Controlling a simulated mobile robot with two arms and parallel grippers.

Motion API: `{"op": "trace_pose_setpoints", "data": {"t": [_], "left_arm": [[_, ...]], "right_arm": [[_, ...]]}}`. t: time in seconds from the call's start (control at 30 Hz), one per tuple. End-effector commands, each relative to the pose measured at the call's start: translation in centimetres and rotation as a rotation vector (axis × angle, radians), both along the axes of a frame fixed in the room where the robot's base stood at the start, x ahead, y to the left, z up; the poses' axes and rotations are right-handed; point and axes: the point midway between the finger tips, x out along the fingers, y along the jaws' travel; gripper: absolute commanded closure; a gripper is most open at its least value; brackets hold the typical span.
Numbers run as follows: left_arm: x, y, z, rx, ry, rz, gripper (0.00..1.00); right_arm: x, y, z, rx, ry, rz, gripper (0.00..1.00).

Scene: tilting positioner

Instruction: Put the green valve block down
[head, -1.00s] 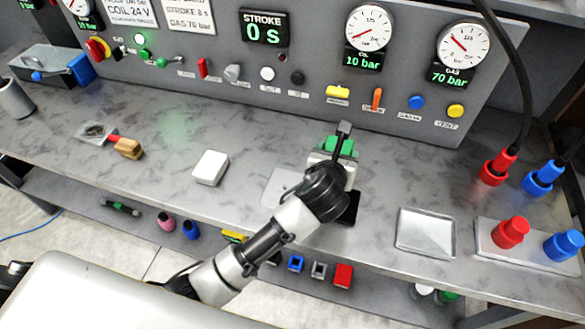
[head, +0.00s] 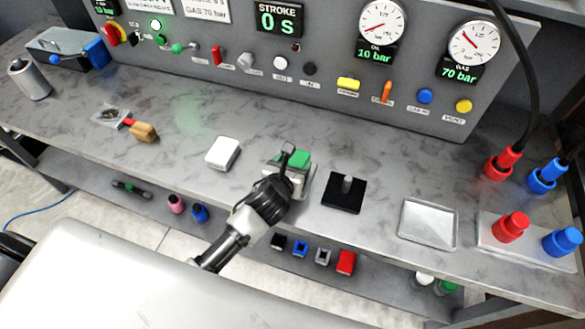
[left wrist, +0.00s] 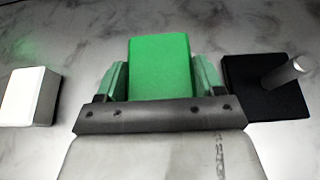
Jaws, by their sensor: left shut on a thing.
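The green valve block (head: 301,157) is in my left gripper (head: 287,163), over a pale square plate (head: 306,186) in the middle of the bench. My arm hides much of the block and plate, so I cannot tell whether the block touches the plate. In the left wrist view the green block (left wrist: 160,66) sits between the two fingers of the left gripper (left wrist: 160,84). A black base with an upright metal peg (head: 343,194) stands empty just right of the plate. My right gripper is not in view.
A white block (head: 222,153) lies left of the plate. An empty shallow metal tray (head: 428,224) and red and blue fittings (head: 510,227) are at the right. The control panel (head: 330,105) rises behind. A wooden-handled brush (head: 143,131) lies at the left.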

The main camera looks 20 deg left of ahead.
Motion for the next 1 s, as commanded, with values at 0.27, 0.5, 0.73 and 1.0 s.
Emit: {"op": "trace_pose_setpoints", "data": {"t": [0.27,0.5,0.73,1.0], "left_arm": [[0.1,0.0,-1.7,-0.001,-0.007,-0.001,0.83],[0.1,0.0,-1.9,0.000,-0.007,-0.001,0.83],[0.0,0.0,-2.2,0.001,-0.001,0.000,0.07],[0.0,0.0,-2.1,0.000,-0.001,0.000,0.07]], "right_arm": [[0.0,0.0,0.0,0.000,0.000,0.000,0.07],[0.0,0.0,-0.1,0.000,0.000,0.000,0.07],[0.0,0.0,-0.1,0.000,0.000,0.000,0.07],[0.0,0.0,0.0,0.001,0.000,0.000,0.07]]}}
